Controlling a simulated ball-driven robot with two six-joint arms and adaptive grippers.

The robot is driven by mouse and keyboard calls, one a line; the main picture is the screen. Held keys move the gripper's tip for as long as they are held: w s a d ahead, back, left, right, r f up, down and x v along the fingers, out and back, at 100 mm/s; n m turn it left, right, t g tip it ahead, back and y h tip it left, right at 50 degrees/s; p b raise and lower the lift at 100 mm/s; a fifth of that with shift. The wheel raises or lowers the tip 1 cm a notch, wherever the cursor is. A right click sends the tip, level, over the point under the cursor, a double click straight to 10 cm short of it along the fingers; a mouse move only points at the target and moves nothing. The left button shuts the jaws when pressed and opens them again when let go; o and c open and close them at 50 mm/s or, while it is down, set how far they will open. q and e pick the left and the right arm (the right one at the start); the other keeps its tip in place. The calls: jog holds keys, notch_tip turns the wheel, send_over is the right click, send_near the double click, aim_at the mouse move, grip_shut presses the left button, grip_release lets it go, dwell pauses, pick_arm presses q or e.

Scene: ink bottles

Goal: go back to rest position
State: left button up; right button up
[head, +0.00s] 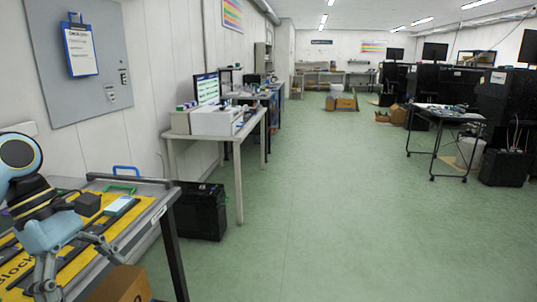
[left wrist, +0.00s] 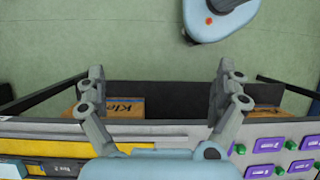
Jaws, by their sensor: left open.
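My left gripper (head: 83,274) is at the lower left of the head view, at the front edge of the near work table (head: 150,192). Its two fingers are spread apart with nothing between them. In the left wrist view the open left gripper (left wrist: 160,76) is above the table edge, with green floor beyond. No ink bottle can be made out. My right gripper is not in view.
A yellow board (head: 75,262) with dark strips lies on the near table. A cardboard box (head: 121,284) is below its edge; boxes also show in the left wrist view (left wrist: 125,104). A black case (head: 201,211) stands behind. The green floor (head: 330,200) is clear.

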pick_arm(q)
jog(key=s+d+f+n+h+b, duration=0.2)
jog(key=s+d+f+n+h, duration=0.2)
jog(key=d+f, duration=0.3)
jog(key=s+d+f+n+h+b, duration=0.1)
jog(key=s+d+f+n+h, duration=0.25)
jog(key=d+f+h, duration=0.35)
notch_tip(320, 180, down, 9)
jog(key=n+t+y+b, duration=0.1)
jog(key=n+t+y, duration=0.1)
jog(key=n+t, duration=1)
jog(key=s+a+f+n+g+y+b, duration=0.1)
jog(key=s+a+f+n+y, duration=0.45)
jog(key=f+n, duration=0.5)
jog(key=s+a+f+n+y, duration=0.4)
jog(key=a+f+n+y, duration=0.2)
jog(key=f+n, duration=0.45)
jog(key=s+a+f+n+g+y, duration=0.1)
jog(key=s+f+n+g, duration=0.3)
jog(key=s+n, duration=0.3)
jog(key=s+a+f+n+g+y, duration=0.2)
jog(key=s+n+g, duration=0.3)
jog(key=s, duration=0.9)
jog(key=shift+a+f+n, duration=0.25)
jog(key=shift+f+n, duration=0.65)
jog(key=shift+n, duration=0.15)
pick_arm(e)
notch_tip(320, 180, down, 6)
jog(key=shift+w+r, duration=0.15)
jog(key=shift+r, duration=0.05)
